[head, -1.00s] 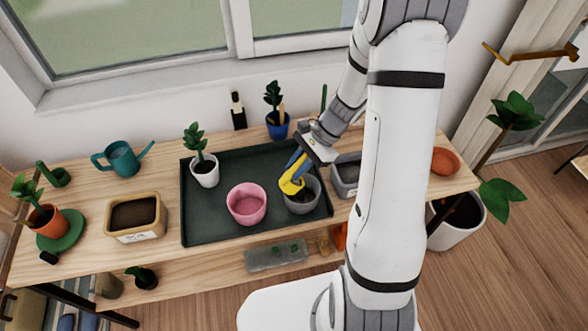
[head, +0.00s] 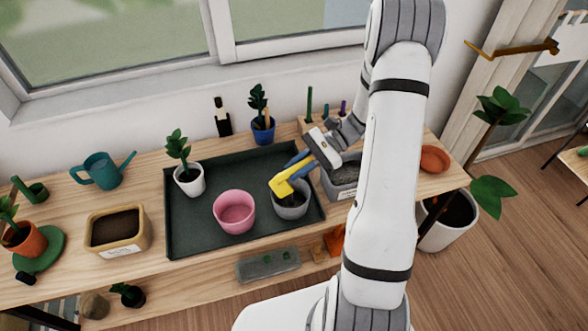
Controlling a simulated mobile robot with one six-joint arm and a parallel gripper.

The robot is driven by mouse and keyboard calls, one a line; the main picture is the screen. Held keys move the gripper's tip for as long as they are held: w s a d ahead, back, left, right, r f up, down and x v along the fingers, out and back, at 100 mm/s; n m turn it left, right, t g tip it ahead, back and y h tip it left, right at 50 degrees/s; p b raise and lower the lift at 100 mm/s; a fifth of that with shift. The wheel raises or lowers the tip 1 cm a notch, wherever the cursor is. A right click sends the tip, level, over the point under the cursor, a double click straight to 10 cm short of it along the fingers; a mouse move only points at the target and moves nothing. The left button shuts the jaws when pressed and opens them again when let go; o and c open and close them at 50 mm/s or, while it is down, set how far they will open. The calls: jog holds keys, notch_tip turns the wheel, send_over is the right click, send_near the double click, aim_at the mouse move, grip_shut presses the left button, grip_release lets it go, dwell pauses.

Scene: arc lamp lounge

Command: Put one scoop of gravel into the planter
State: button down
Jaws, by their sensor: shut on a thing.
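My gripper (head: 318,153) is shut on the blue handle (head: 299,163) of a yellow scoop. The yellow scoop head (head: 284,182) is over the grey pot (head: 291,207), tilted, and covers part of its opening. I cannot tell whether the scoop holds gravel. A pink pot (head: 234,222) stands to the left of the grey pot, on the same dark tray (head: 200,238). A grey bin (head: 344,190) with grey contents stands right of the tray, partly hidden by my arm.
A small plant in a white pot (head: 189,182) stands on the tray's left. A tan box of soil (head: 118,243), a teal watering can (head: 101,171) and a blue pot (head: 263,135) stand around the tray. An orange saucer (head: 435,158) lies at the right.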

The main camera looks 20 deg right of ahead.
jog(key=shift+w+d+f+y, duration=0.15)
jog(key=shift+d+y, duration=0.1)
jog(key=shift+y, duration=0.25)
dwell(0.7)
